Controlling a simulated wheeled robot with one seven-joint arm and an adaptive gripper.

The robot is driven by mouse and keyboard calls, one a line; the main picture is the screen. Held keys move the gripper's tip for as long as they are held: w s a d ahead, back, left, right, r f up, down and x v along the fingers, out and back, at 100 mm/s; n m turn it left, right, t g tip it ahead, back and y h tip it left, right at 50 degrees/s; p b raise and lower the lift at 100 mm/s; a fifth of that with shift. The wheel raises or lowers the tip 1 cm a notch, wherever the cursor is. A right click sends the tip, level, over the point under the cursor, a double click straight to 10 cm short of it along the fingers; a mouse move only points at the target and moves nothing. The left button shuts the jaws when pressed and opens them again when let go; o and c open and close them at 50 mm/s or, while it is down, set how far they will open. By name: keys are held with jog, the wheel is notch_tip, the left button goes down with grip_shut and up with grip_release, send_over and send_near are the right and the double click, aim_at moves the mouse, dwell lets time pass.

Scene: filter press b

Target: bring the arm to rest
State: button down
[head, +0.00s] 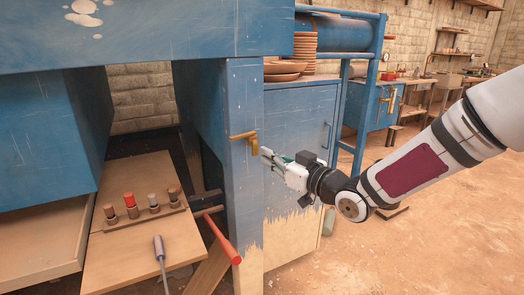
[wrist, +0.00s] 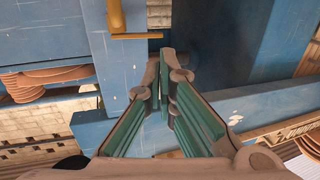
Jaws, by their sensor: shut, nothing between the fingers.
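My gripper (head: 268,155) is at the end of my arm, which reaches in from the right in the head view. Its fingers point left at the blue post of the bench, close to a brass hook-like fitting (head: 245,138). In the wrist view my gripper (wrist: 164,62) has its green-padded fingers brought together at the tips, with nothing between them. The brass fitting (wrist: 118,25) shows just beyond the fingertips, up and to the left. I cannot tell whether the fingertips touch the post.
A blue cabinet (head: 300,130) with stacked clay plates (head: 304,45) stands behind my gripper. A wooden board (head: 140,240) at lower left holds a rack of several stoppered pieces and a screwdriver (head: 160,262). A red-handled tool (head: 223,242) juts out by the post.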

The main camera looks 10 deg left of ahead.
jog(key=s+d+f+m+g+h, duration=0.2)
jog(key=s+d+h, duration=0.45)
jog(key=d, duration=0.35)
jog(key=s+d+f+m+g+h, duration=0.1)
jog(key=s+d+m+h, duration=0.1)
jog(key=s+d+h, duration=0.6)
jog(key=s+d+m+g, duration=0.3)
jog(key=s+g, duration=0.1)
jog(key=s, duration=1)
jog(key=s+d+m+g, duration=0.3)
jog(key=s+d+g, duration=0.1)
jog(key=s, duration=1)
notch_tip(320, 180, up, 18)
jog(key=t+p, duration=0.3)
jog(key=p, duration=1.2)
jog(key=shift+s+a+f+y, duration=0.15)
jog(key=shift+s+f+y, duration=0.1)
jog(key=shift+y, duration=0.2)
jog(key=shift+w, duration=0.1)
